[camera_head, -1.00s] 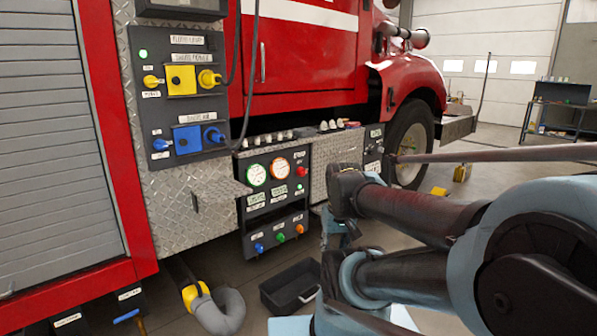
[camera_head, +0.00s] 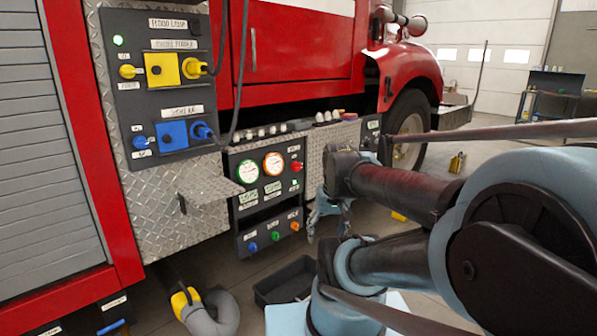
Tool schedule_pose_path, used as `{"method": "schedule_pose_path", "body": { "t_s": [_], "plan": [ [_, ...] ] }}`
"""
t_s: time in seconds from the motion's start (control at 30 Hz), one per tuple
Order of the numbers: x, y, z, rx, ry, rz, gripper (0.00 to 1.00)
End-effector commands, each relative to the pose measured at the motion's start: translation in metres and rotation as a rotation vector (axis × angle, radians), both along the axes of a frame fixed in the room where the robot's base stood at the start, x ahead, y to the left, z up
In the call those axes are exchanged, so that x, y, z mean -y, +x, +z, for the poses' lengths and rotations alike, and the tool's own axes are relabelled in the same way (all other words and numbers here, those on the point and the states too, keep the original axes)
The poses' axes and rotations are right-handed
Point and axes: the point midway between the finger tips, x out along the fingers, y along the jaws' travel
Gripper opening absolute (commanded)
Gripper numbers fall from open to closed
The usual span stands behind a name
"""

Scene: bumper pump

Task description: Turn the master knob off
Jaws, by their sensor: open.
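I cannot tell which knob is the master knob, because the small labels are too blurred to read. The gauge panel (camera_head: 248,208) low on the truck's side has a red knob (camera_head: 296,166) at its upper right. Its lower strip has a blue knob (camera_head: 252,247), a green knob (camera_head: 275,236) and an orange knob (camera_head: 295,226). A small dark panel (camera_head: 371,131) farther right is partly hidden by my arm. My gripper (camera_head: 312,232) is open, pointing down, just right of the gauge panel and apart from it. I see nothing in it.
An upper panel (camera_head: 125,100) holds yellow (camera_head: 162,70) and blue (camera_head: 172,136) sockets, with cables hanging beside it.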

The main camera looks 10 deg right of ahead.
Motion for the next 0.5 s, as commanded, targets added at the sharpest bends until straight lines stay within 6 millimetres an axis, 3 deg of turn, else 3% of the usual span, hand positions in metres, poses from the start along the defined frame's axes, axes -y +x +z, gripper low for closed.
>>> {"method": "schedule_pose_path", "body": {
  "t_s": [0.5],
  "plan": [
    [-0.038, 0.130, 0.052, 0.012, 0.367, -0.350, 0.64]
  ]
}}
